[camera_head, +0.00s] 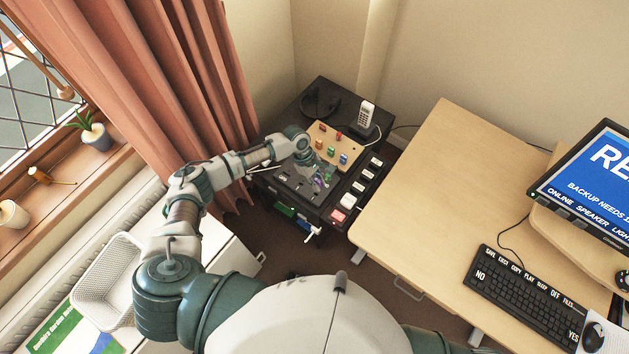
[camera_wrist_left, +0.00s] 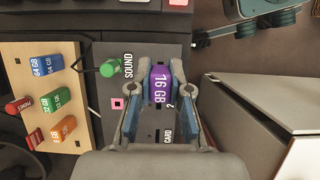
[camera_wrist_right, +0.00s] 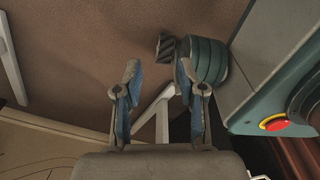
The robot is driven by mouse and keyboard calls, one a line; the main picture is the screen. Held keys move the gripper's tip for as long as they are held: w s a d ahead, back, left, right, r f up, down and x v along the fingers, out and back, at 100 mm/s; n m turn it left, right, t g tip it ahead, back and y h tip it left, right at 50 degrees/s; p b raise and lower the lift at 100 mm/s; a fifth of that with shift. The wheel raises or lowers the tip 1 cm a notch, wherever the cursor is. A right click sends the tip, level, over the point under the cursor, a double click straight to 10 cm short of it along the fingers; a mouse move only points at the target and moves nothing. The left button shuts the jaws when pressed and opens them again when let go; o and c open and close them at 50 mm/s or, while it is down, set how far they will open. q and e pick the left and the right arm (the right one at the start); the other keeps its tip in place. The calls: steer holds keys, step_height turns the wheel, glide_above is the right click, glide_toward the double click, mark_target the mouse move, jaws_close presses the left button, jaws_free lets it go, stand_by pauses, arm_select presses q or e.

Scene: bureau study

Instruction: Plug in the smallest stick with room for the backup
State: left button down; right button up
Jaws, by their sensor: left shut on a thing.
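My left gripper (camera_head: 320,178) is over the dark panel on the corner unit. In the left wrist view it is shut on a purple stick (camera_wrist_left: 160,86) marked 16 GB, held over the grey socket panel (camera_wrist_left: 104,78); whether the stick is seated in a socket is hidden. Blue 64 GB (camera_wrist_left: 47,65), green 32 GB (camera_wrist_left: 56,99) and orange (camera_wrist_left: 63,128) sticks stand on a wooden board (camera_wrist_left: 81,92); the orange one's label is hard to read. The monitor (camera_head: 600,180) reads "BACKUP NEEDS 1", then is cut off. My right gripper (camera_wrist_right: 157,78) is open and empty above the floor.
A green plug (camera_wrist_left: 109,69) stands by the SOUND label, close beside the left fingers. A white phone (camera_head: 366,115) stands behind the board, and several keys line the unit's right edge. The desk (camera_head: 430,180) is clear on its left; a keyboard (camera_head: 525,298) lies at its right.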

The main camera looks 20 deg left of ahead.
arm_select(q)
step_height(320, 180, down, 2)
steer(key=shift+d+b, duration=0.1)
steer(key=shift+b, duration=0.7)
steer(key=shift+a+f+b, duration=0.2)
steer(key=shift+f+b, duration=0.35)
steer(key=shift+b, duration=0.05)
steer(key=shift+a+f+b, duration=0.2)
steer(key=shift+f+b, duration=0.35)
steer(key=shift+b, duration=0.05)
steer(key=shift+d+f, duration=0.1)
steer(key=shift+d, duration=0.1)
arm_select(e)
steer(key=w+a+r, duration=0.2)
steer(key=w+r, duration=0.1)
steer(key=w, duration=0.7)
steer(key=shift+t, duration=0.3)
arm_select(q)
steer(key=shift+a, duration=0.3)
arm_select(e)
steer(key=shift+a, duration=0.3)
arm_select(q)
steer(key=shift+d, duration=0.25)
arm_select(e)
steer(key=shift+d+r, duration=0.1)
steer(key=shift+d, duration=0.05)
